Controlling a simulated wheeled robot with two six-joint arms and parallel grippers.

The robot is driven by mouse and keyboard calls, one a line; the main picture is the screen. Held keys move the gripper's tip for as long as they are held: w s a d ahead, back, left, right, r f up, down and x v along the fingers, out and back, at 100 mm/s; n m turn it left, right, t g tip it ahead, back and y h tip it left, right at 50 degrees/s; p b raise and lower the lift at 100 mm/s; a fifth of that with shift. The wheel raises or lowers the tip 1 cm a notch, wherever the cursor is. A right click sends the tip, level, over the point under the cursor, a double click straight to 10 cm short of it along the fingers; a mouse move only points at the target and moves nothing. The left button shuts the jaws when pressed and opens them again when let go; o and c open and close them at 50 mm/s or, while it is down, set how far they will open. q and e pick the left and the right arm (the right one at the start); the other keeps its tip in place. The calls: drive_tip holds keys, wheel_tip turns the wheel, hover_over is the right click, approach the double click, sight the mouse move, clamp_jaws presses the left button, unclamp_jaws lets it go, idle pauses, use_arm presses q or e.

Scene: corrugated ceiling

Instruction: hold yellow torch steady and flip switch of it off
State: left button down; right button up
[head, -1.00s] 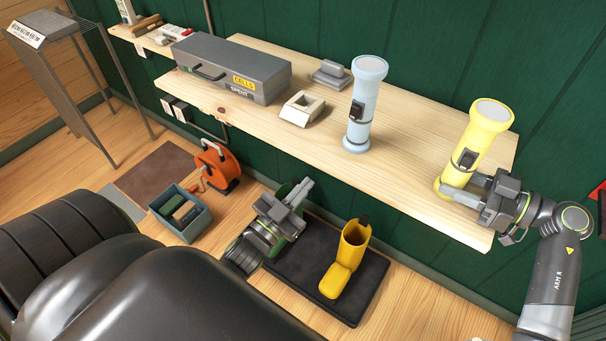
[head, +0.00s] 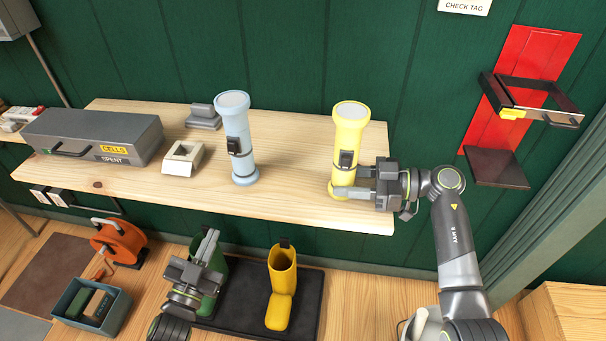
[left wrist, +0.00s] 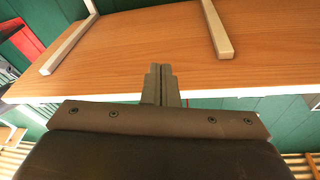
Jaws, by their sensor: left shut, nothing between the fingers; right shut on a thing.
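The yellow torch (head: 346,140) stands upright near the right end of the wooden shelf (head: 285,205) in the head view. Its dark switch (head: 346,159) is on the front of its body; its setting is too small to tell. My right gripper (head: 354,192) is shut on the torch's lower part, coming from the right. My left gripper (head: 212,245) is shut and empty, low in front of the shelf and well left of the torch. In the left wrist view its closed fingers (left wrist: 161,84) show below a wooden board's underside.
A light blue torch (head: 237,140) stands left of the yellow one. A white holder (head: 181,159) and a grey cells box (head: 93,137) stand further left. A yellow boot (head: 281,288) is on the dark mat below. A red panel with a bracket (head: 520,90) is on the right wall.

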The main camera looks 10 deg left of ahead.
sight(346, 162)
use_arm(q)
drive_tip(key=d+r+m+g+h, duration=0.7)
drive_tip(key=r+m+g, duration=0.1)
drive_tip(key=m, duration=0.7)
drive_tip(key=d+r+m+g+h, duration=0.7)
drive_tip(key=r+m, duration=0.3)
drive_tip(key=m, duration=0.5)
drive_tip(key=shift+g+h, duration=0.5)
drive_tip(key=shift+w, duration=0.1)
drive_tip(key=w+d, duration=0.6)
drive_tip(key=d, duration=0.3)
drive_tip(key=shift+w+d+r, duration=0.2)
drive_tip(key=shift+d+r, duration=0.1)
drive_tip(key=shift+r, duration=0.15)
